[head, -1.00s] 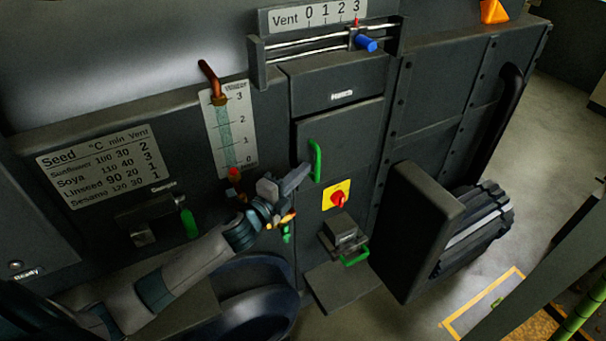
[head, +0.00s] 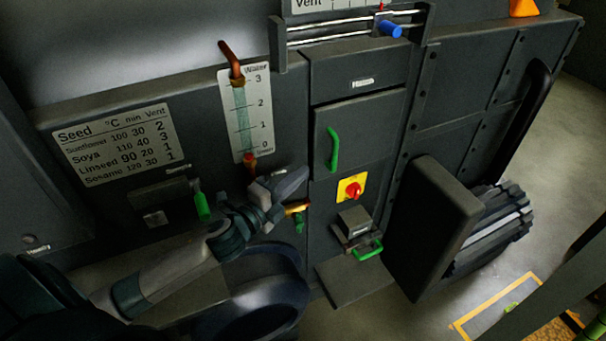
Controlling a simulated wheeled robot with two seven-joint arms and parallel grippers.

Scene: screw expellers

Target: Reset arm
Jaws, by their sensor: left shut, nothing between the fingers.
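My left arm comes in from the lower left, in front of the dark machine panel. My left gripper (head: 291,182) is shut and empty, its fingers pointing to the right. It is just below the water gauge (head: 245,110) and left of the cabinet door with the green handle (head: 333,149). A gap shows between the fingertips and that handle. Part of a brass tap (head: 296,208) with a green lever shows behind and below the gripper. My right gripper does not show.
A red switch on a yellow plate (head: 346,183) and a small box with a green handle (head: 366,250) are right of the gripper. A motor with a dark guard (head: 432,228) juts out further right. The vent slider's blue knob (head: 390,28) is at the top. A seed chart (head: 117,144) is at the left.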

